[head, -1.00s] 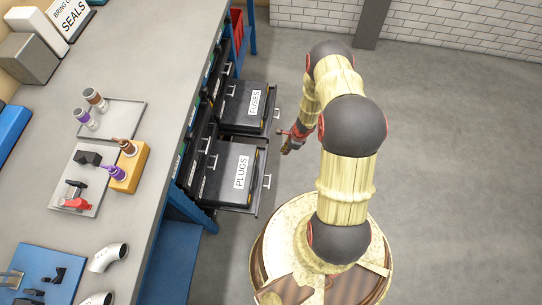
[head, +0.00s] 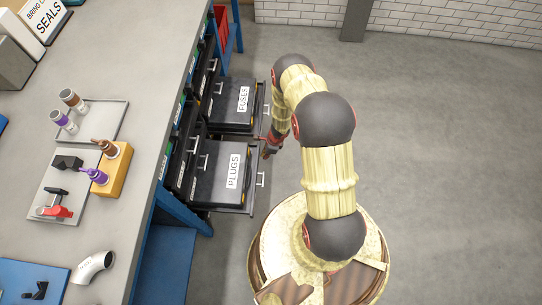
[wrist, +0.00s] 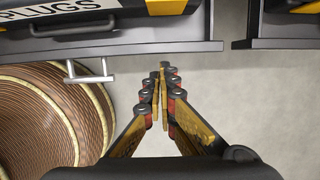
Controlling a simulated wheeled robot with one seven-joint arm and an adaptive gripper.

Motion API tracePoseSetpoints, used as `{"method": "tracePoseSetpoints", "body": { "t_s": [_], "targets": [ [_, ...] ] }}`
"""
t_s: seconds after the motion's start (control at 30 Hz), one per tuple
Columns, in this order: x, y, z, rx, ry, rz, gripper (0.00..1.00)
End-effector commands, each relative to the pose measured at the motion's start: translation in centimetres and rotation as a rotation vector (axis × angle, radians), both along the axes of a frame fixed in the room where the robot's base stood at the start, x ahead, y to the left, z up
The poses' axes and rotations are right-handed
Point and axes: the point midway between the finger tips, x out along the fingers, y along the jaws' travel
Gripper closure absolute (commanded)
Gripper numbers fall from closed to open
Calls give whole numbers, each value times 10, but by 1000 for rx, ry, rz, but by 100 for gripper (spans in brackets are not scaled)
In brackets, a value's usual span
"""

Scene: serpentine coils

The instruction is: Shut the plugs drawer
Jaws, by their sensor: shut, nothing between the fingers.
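The plugs drawer (head: 228,208) stands pulled out from under the workbench, with a black case labelled PLUGS (head: 221,174) in it. Its pale bar handle (head: 261,180) is on the front, facing the floor side. In the wrist view the drawer front (wrist: 150,49) crosses the top, and the handle (wrist: 88,76) hangs at left. My gripper (head: 268,152) is shut and empty, near the far front corner of the plugs drawer. In the wrist view its fingertips (wrist: 163,70) are together, just short of the drawer front and right of the handle; contact cannot be told.
The fuses drawer (head: 262,122) is also pulled out, just beyond the plugs drawer, with a narrow gap between them. The floor (head: 430,150) to the right is open.

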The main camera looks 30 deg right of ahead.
Motion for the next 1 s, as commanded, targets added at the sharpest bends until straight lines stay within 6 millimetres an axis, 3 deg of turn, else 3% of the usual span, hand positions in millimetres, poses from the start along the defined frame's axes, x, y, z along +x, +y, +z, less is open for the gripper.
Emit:
{"method": "tracePoseSetpoints", "body": {
  "t_s": [0.57,0.77,1.0],
  "targets": [
    [5,8,0,0,0,2,100],
    [22,30,0,0,-2,5,100],
    [57,79,-1,0,-1,8,100]
  ]
}}
